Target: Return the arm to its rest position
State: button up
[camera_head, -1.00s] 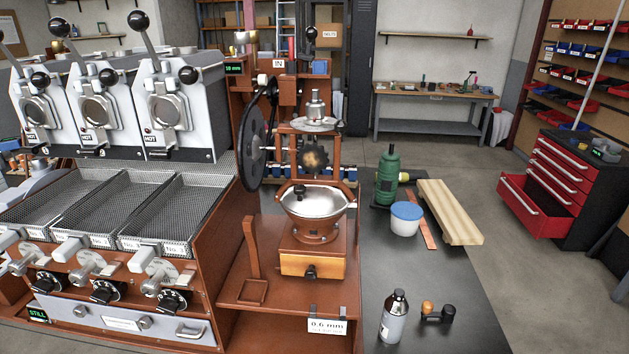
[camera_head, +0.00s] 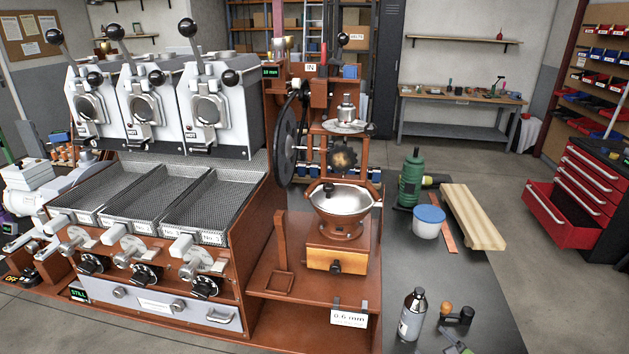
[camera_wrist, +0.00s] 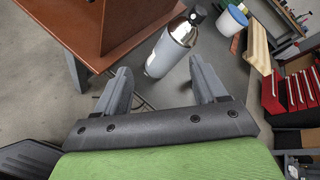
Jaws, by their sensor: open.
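My gripper (camera_wrist: 161,78) is open in the wrist view, its two grey fingers apart with nothing held between them. A silver bottle with a black cap (camera_wrist: 172,45) shows beyond the fingertips and is not gripped. In the head view the same bottle (camera_head: 412,316) stands upright on the dark bench top (camera_head: 475,285). A small part of what looks like my gripper or wrist shows at the bottom edge of the head view, right of the bottle. Most of my arm is out of view.
The brown grinder stand (camera_head: 342,230) is left of the bottle, beside the roaster with mesh trays (camera_head: 150,195). A green flask (camera_head: 411,180), a blue-lidded tub (camera_head: 428,222) and a wooden block (camera_head: 472,217) stand farther back. A red drawer (camera_head: 560,215) is open at right.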

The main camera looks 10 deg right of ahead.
jog(key=s+a+r+n+g+y+p, duration=0.3)
jog(key=a+r+n+g, duration=0.4)
jog(key=a+r+n, duration=0.85)
jog(key=s+a+r+n+h+p, duration=0.2)
jog(key=s+r+n+h, duration=0.2)
jog(key=s+r+n, duration=0.7)
jog(key=s+r, duration=0.3)
jog(key=s, duration=0.3)
jog(key=shift+s+a+n+g+p, duration=0.2)
jog(key=shift+s+n+g+p, duration=0.1)
jog(key=shift+s+n+g, duration=0.1)
